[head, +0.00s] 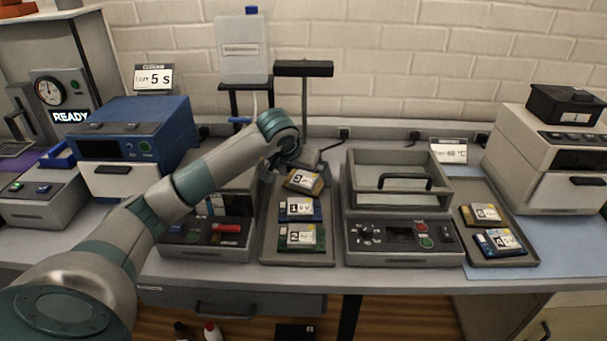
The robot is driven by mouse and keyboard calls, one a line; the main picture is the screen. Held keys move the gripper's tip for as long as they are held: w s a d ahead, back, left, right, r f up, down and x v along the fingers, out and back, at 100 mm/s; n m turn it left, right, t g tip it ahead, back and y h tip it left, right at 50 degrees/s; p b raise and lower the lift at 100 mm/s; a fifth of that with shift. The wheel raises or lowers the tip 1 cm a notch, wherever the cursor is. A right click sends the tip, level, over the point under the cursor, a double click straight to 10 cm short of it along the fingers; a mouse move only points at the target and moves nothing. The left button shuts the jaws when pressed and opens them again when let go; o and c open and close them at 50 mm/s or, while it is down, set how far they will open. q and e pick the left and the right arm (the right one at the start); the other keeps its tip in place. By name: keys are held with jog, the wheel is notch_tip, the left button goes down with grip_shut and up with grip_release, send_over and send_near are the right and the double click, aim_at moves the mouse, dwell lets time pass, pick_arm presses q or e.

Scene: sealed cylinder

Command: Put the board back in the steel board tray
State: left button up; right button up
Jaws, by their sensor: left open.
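My left gripper (275,172) is open at the back end of the middle steel tray (268,246). It is just beside a board labelled 3 (304,182), and its fingertips are partly hidden by the wrist. Board 3 lies askew at the tray's back, apparently clear of the jaws; I cannot tell whether it lies flat. Boards labelled 1 (300,209) and 2 (301,237) lie straight in front of it. A second tray (488,252) at the right holds two more boards, a tan one (481,214) and a blue one labelled 4 (501,242). My right gripper is not in view.
A machine with a glass-topped lid and handle (403,183) stands between the trays. A grey box with a red switch (208,238) is left of the middle tray. A black-headed stand (303,69) and a plastic jug (243,48) rise behind. A blue mat (560,245) is mostly bare.

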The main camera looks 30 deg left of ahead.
pick_arm(q)
jog(key=shift+r+p, duration=0.65)
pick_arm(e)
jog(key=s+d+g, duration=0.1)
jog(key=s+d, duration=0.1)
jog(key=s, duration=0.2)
pick_arm(q)
jog(key=b+v, duration=0.2)
jog(key=v, duration=1)
jog(key=shift+b, duration=0.3)
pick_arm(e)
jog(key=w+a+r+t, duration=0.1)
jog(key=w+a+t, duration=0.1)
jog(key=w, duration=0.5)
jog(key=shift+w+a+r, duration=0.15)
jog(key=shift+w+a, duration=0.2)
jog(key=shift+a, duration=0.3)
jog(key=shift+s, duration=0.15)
